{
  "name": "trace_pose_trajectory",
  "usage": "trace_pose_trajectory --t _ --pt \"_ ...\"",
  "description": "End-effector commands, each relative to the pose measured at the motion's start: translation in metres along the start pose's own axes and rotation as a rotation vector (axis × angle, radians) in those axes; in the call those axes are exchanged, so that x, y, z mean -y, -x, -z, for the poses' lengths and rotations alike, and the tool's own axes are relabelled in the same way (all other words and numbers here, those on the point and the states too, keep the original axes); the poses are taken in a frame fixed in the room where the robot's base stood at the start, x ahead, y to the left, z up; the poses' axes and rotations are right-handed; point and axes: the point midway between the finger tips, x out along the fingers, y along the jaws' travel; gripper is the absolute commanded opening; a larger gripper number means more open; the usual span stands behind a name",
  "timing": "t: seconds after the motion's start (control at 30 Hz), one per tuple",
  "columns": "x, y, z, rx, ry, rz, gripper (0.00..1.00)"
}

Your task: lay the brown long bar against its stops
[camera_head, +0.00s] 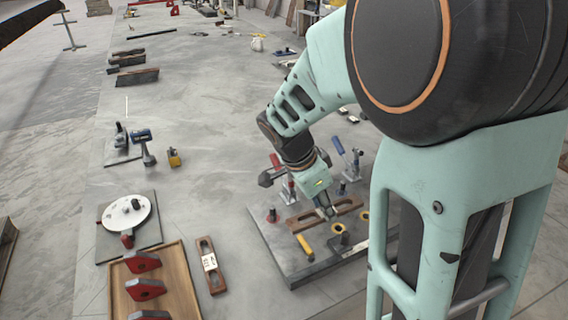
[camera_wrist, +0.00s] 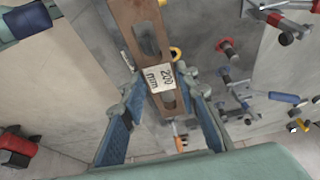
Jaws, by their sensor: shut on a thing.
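The brown long bar (camera_head: 347,206) has slots and lies across the front part of the grey fixture plate (camera_head: 283,264) in the head view. In the wrist view the bar (camera_wrist: 133,22) carries a white "200 mm" label and runs between my fingers. My gripper (camera_head: 326,212) points down and is shut on the bar near its middle; its fingers also show in the wrist view (camera_wrist: 164,92). Whether the bar touches the plate or any stop is hard to tell.
Clamps with red (camera_head: 276,162) and blue (camera_head: 338,146) handles rise behind the bar. A yellow handle (camera_head: 305,247) lies in front. Another labelled brown bar (camera_head: 205,247) lies left of the plate, beside a wooden tray (camera_head: 178,270). The table's middle is mostly clear.

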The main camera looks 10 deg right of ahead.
Motion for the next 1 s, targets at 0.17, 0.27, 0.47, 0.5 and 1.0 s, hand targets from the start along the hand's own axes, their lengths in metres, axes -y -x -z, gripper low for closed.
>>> trace_pose_trajectory --t 0.17,0.27,0.47,0.5,1.0 --pt "0.03 -0.011 -0.005 -0.001 0.002 -0.001 0.0" --pt "0.047 -0.018 -0.008 -0.001 0.003 0.0 0.0" --pt "0.071 -0.046 -0.019 0.0 0.002 -0.001 0.0" --pt "0.075 -0.05 -0.021 0.0 0.002 0.0 0.0" --pt "0.096 -0.082 -0.034 -0.001 0.003 -0.001 0.0"
